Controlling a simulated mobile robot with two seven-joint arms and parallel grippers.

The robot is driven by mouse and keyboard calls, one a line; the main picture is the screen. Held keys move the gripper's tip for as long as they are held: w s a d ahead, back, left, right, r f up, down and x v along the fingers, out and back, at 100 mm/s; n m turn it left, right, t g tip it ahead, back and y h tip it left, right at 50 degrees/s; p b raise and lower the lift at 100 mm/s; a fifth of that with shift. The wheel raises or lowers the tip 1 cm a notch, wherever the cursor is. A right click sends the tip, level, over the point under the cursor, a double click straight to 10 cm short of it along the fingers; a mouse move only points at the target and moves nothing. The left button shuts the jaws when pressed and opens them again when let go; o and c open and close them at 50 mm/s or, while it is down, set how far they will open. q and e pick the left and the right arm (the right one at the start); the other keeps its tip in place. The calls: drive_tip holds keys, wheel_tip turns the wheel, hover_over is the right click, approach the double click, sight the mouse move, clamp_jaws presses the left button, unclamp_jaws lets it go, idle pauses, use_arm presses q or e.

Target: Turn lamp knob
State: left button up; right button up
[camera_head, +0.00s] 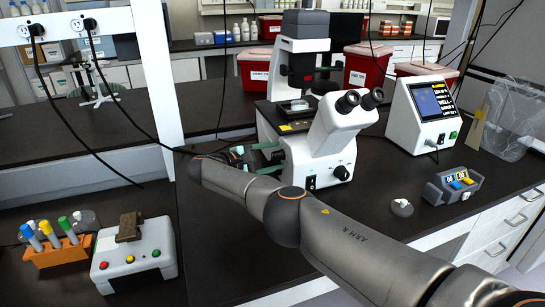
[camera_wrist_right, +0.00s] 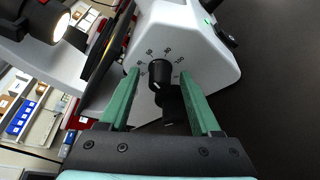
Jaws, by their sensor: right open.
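The white microscope (camera_head: 330,130) stands on the dark bench in the head view. In the right wrist view, its white housing (camera_wrist_right: 200,45) carries a black lamp knob (camera_wrist_right: 160,72) with a printed number scale around it. My right gripper (camera_head: 264,156) reaches the left side of the microscope base. Its green fingers are open, one on each side of the knob in the wrist view, with a gap to the knob on both sides. The head view does not show this knob. A bright round light (camera_wrist_right: 62,26) glows at upper left in the wrist view. My left gripper is not in view.
A white device with a screen (camera_head: 424,112) stands right of the microscope, and red bins (camera_head: 368,70) behind it. A tube rack (camera_head: 55,250) and a white box with coloured buttons (camera_head: 134,258) sit at front left. Black cables hang at left.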

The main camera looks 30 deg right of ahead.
clamp_jaws()
idle(0.3)
drive_tip(key=shift+m+p, duration=0.3)
drive_tip(key=shift+f+m+t+h, duration=0.15)
drive_tip(key=shift+m+t+h, duration=0.15)
drive_tip(key=shift+m, duration=0.5)
drive_tip(key=shift+f+m+h, duration=0.15)
drive_tip(key=shift+m+h, duration=0.25)
drive_tip(key=shift+m, duration=0.3)
drive_tip(key=shift+f+m+t+b, duration=0.15)
drive_tip(key=shift+m+t+b, duration=0.15)
drive_tip(key=shift+m+b, duration=0.4)
drive_tip(key=shift+m+h+b, duration=0.7)
drive_tip(key=shift+m+b, duration=0.3)
drive_tip(key=shift+b, duration=0.1)
drive_tip(key=shift+m+b, duration=0.3)
